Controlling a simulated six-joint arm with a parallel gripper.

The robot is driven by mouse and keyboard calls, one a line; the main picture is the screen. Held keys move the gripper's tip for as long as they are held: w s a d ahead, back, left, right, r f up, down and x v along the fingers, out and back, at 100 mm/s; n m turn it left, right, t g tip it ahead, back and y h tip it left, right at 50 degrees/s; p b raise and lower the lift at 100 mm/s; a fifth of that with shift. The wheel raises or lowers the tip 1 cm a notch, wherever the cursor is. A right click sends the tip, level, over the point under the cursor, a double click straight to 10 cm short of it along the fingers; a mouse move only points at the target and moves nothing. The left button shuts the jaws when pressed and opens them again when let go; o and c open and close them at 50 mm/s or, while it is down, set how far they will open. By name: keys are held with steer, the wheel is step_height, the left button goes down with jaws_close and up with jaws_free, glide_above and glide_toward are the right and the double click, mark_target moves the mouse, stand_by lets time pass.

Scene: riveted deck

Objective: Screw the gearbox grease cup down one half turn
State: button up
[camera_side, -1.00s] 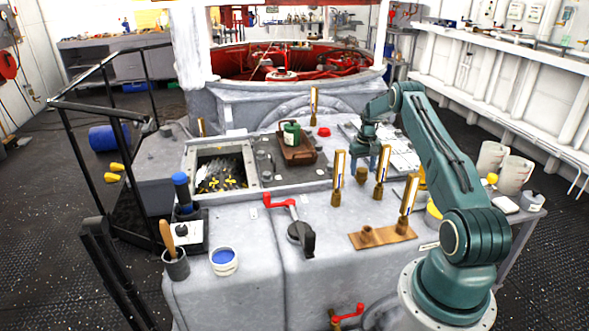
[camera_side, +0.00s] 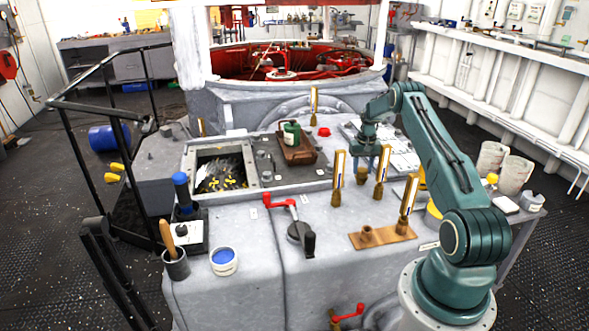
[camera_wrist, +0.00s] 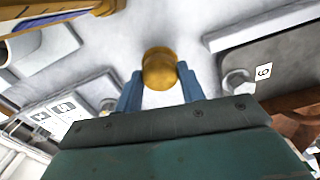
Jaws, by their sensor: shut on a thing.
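The brass grease cup (camera_wrist: 158,66) is round and domed, and stands on the grey deck in the wrist view. My gripper (camera_wrist: 160,80) has a blue finger on each side of it and is shut on the cup. In the side view my gripper (camera_side: 371,160) points down at the deck, right of the tall brass-framed sight gauges' left one. The cup shows there only as a small brass patch (camera_side: 362,175) below the fingers. Its thread is hidden, and I cannot tell how far it is turned.
Brass-framed gauges (camera_side: 339,178) and (camera_side: 382,172) stand close to the gripper. A third gauge (camera_side: 408,195) rises from a brass plate (camera_side: 370,240). A brown tray (camera_side: 298,153) with a green can lies to the left.

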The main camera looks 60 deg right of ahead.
mark_target(362, 170)
steer(key=m, duration=0.6)
steer(key=shift+r+m, duration=0.1)
steer(key=shift+m, duration=0.2)
stand_by(0.4)
steer(key=o, duration=1)
step_height(362, 170, up, 14)
steer(key=shift+f, duration=0.15)
